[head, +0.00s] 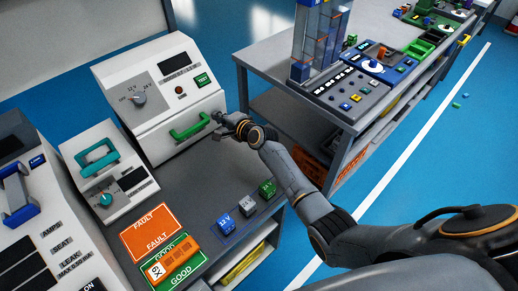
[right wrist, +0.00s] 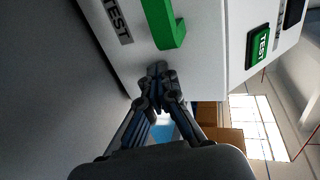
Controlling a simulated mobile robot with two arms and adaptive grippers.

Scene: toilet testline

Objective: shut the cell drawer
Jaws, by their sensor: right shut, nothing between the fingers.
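The white tester with the OFF/12V/24V knob (head: 138,98) stands at the back left of the bench. Its lower front, the drawer face (head: 165,146), carries a green handle (head: 190,127). I cannot tell how far the drawer stands out. My right gripper (head: 218,118) is shut and empty at the right end of the handle. In the right wrist view its closed fingertips (right wrist: 158,68) are at the white face (right wrist: 207,60), just beside the green handle (right wrist: 165,25); whether they touch is unclear. My left gripper is out of view.
A smaller white unit with a teal handle (head: 96,158) stands to the left. Orange FAULT (head: 150,230) and green GOOD (head: 186,272) areas lie in front. Another bench (head: 270,62) stands beyond a gap.

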